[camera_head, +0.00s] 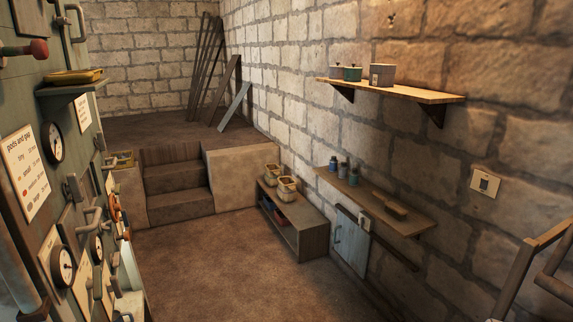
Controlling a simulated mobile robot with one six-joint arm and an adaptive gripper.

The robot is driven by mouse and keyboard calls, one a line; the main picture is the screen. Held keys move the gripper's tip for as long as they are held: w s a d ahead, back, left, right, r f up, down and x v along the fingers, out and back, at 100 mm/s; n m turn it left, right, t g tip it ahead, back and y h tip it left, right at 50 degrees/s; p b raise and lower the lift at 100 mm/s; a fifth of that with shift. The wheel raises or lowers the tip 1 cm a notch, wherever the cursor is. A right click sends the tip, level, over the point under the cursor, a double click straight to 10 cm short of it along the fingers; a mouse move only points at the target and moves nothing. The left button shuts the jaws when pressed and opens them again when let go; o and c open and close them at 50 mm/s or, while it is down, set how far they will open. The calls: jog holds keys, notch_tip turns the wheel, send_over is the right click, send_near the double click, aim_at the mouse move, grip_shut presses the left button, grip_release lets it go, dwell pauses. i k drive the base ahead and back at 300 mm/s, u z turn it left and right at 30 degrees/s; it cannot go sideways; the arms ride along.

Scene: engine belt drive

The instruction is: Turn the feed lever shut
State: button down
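A green machine panel (75,153) runs along the left edge, seen at a steep slant. A lever with a red knob (38,49) sticks out to the right near its top left; its mount is cut off by the picture edge. Several grey handles show on the panel, one at the top (82,22) and one lower down (89,219). I cannot tell which of these is the feed lever, or whether it stands open or shut. My gripper is not in view.
A small green shelf with a yellow tray (76,76) juts from the panel. Gauges (55,142) and a paper chart (25,172) are on it. Open floor (235,262) lies to the right. A low cabinet (303,235) and wall shelves (412,93) line the right wall; steps (178,185) rise behind.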

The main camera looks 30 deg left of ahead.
aim_at(116, 191)
jog(key=u, duration=0.35)
jog(key=i, duration=0.8)
jog(key=u, duration=1.05)
jog(key=i, duration=0.75)
jog(key=u, duration=0.6)
jog(key=i, duration=1.2)
jog(key=z, duration=0.05)
